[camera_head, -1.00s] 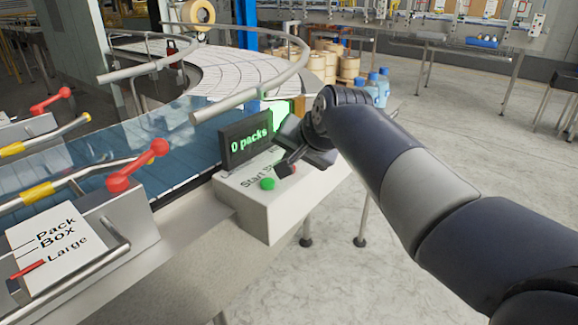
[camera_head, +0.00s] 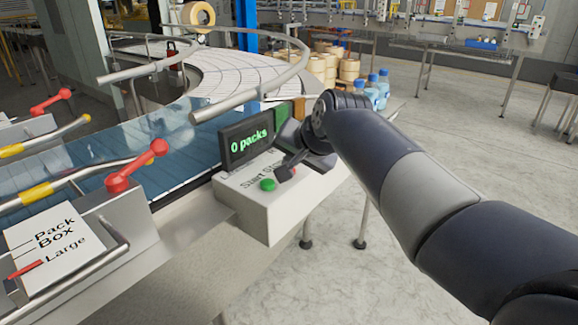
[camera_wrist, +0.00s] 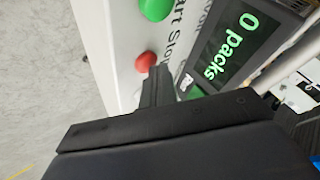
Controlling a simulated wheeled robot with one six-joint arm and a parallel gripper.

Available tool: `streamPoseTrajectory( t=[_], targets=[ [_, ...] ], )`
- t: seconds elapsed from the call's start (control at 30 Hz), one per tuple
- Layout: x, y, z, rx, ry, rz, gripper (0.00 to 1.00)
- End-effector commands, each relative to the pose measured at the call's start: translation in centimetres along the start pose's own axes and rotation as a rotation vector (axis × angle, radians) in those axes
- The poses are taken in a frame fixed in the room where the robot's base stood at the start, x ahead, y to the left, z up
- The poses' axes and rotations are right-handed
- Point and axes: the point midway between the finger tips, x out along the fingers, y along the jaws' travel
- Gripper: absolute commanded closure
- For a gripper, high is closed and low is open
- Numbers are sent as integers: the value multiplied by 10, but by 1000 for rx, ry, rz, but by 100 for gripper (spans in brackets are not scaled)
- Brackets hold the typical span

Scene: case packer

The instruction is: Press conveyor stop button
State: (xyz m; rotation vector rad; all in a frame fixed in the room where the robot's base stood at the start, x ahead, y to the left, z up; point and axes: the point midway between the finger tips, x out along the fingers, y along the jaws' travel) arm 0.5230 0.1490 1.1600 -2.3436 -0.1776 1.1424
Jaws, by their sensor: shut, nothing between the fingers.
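The red stop button (camera_wrist: 146,61) shows in the wrist view on the white control box, under the word "Stop". In the head view my fingers hide it. The green start button (camera_head: 267,184) is on the same box (camera_head: 285,215), to the left; it also shows at the top of the wrist view (camera_wrist: 155,9). My gripper (camera_head: 285,174) is shut and empty, its tips pointing down at the box top. In the wrist view the fingertips (camera_wrist: 157,72) are right beside the red button. I cannot tell whether they touch it.
A display reading "0 packs" (camera_head: 247,140) stands upright behind the buttons, close to my gripper. The blue conveyor (camera_head: 180,150) with metal guide rails runs behind and left. A "Pack Box Large" panel (camera_head: 55,240) is at lower left. Open floor lies right.

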Motion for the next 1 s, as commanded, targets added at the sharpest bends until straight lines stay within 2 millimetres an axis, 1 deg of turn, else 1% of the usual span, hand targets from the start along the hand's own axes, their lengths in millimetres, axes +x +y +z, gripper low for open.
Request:
streamPoseTrajectory(
  t=[0.3, 0.73, 1.0],
  targets=[
    [-12, -9, -9, 0, -1, 1, 100],
    [-14, -10, -10, 0, 0, 0, 100],
    [-32, -24, -24, 0, 0, 0, 100]
  ],
)
